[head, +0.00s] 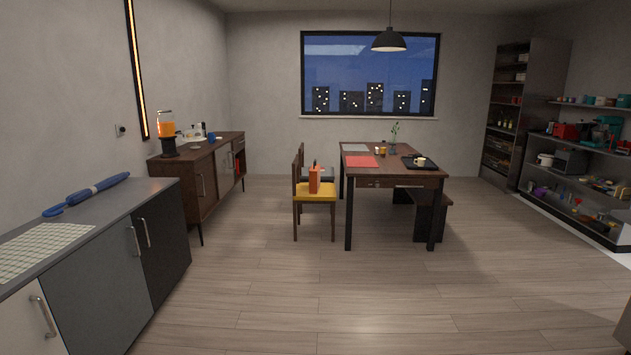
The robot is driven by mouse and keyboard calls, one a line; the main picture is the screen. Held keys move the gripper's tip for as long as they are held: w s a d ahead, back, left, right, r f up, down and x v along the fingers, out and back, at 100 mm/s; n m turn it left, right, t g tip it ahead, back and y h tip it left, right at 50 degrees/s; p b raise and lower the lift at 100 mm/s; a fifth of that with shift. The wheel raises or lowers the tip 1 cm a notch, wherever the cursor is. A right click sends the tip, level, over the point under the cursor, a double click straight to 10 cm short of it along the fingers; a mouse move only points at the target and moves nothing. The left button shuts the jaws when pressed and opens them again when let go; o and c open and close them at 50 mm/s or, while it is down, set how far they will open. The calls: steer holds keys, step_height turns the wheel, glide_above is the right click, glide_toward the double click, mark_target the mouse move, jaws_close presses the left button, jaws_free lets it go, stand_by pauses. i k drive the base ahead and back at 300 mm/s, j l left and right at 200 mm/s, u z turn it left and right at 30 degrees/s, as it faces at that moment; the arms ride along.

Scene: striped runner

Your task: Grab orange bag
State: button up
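An orange bag (314,180) stands upright on the yellow seat (316,196) of a wooden chair at the left side of the dining table, near the middle of the head view. A darker narrow part sticks up at its top; it is too small to make out. The chair's back stands just left of the bag, and the bag's front and right side are unobstructed in this view. My gripper is not in view.
The dining table (403,177) is right of the chair, with a bench (430,215) on its far right. A grey counter (110,215) and a sideboard (205,165) line the left wall. Shelves (580,165) stand at the right. The wooden floor (300,290) in front is clear.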

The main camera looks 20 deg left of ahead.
mark_target(314, 172)
steer(key=i+j+u, duration=0.35)
steer(key=i, duration=0.35)
steer(key=i+j+u, duration=0.35)
steer(key=i, duration=0.35)
steer(key=i+u, duration=0.35)
steer(key=i, duration=4.2)
steer(key=i+j+z, duration=0.15)
steer(key=i+z, duration=0.35)
steer(key=i, duration=0.15)
steer(key=i+j+z, duration=0.35)
steer(key=i+z, duration=0.15)
steer(key=i+j+z, duration=0.5)
steer(key=i+j, duration=0.1)
steer(key=j, duration=0.05)
